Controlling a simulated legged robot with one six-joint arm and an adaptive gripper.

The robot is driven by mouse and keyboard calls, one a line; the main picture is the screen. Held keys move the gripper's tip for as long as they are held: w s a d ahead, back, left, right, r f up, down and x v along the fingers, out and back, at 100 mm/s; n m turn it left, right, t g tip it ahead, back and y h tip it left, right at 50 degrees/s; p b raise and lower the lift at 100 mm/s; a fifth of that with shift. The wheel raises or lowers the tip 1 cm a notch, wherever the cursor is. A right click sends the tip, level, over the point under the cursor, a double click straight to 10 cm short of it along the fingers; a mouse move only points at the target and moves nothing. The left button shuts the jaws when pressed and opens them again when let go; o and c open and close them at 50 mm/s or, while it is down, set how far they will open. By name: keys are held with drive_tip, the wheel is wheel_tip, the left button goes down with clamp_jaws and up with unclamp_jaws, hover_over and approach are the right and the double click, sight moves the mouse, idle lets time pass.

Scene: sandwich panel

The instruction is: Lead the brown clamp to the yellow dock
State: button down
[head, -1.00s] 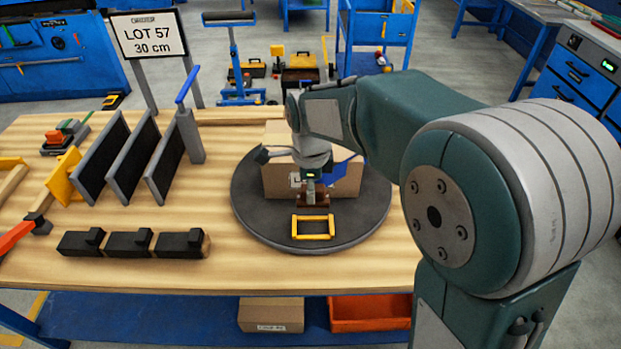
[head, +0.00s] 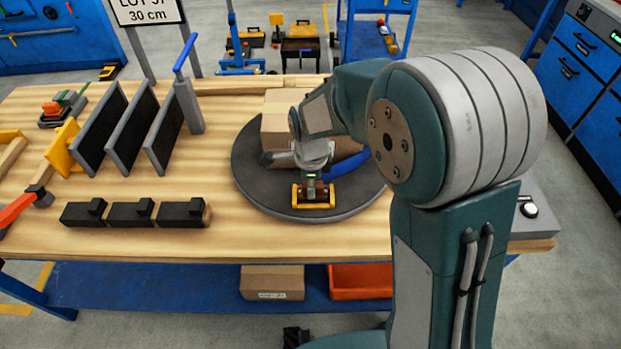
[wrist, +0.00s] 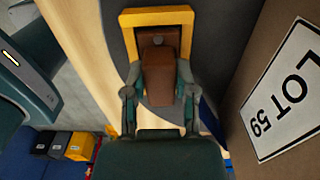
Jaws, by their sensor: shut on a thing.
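My gripper (head: 313,176) points down over the near part of the dark round turntable (head: 255,190) and is shut on the brown clamp (head: 314,191). In the wrist view the brown clamp (wrist: 158,72) sits between the two fingers of my gripper (wrist: 158,92). The yellow dock (head: 297,199) is a rectangular frame on the turntable. The clamp overlaps its opening in the head view. In the wrist view the yellow dock (wrist: 155,18) frames the clamp's far end and sides. I cannot tell whether the clamp rests on the disc or hangs just above it.
A cardboard box (head: 278,105) stands on the turntable behind my gripper; its label (wrist: 290,92) reads LOT 59. A blue bar (head: 348,165) lies beside the gripper. Dark upright panels (head: 130,140) and several black blocks (head: 130,214) are at left. Bare wood lies between.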

drive_tip(key=shift+f, duration=0.1)
drive_tip(key=shift+c, duration=1.7)
unclamp_jaws()
wheel_tip(320, 180, up, 12)
